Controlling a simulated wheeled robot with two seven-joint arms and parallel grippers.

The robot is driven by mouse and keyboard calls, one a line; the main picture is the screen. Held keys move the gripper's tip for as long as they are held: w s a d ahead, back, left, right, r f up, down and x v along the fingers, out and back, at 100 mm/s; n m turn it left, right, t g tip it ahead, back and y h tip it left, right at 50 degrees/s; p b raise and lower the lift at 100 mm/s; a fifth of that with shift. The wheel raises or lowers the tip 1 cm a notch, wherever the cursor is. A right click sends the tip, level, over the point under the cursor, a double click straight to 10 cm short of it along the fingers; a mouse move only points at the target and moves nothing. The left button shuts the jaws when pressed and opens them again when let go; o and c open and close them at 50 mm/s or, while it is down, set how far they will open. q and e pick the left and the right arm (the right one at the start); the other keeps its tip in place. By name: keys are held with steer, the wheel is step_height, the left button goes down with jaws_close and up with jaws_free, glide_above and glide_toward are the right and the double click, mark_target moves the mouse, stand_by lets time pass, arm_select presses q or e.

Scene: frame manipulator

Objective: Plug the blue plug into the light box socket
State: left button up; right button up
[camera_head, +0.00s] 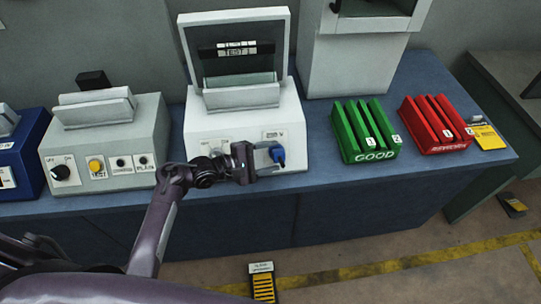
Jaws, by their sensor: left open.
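The light box (304,118) is the white device in the middle of the bench, with a raised dark panel behind it. The blue plug (277,155) is at the right part of its front face, by a labelled panel. I cannot tell how far it sits in the socket, which is hidden behind it. My left gripper (270,157) is open in front of the light box, with its fingertips at the blue plug. My left arm reaches in from the lower left. My right gripper does not show.
A grey box (97,139) with a knob and buttons and a blue box (24,160) stand left. A green rack (367,130) marked GOOD, a red rack (433,124) and a yellow card (487,137) lie right. The bench (330,190) is clear before the racks.

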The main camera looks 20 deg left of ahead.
arm_select(q)
steer(key=b+v, duration=0.1)
steer(key=v, duration=0.6)
steer(key=shift+s+a+r, duration=0.1)
steer(key=shift+a, duration=0.05)
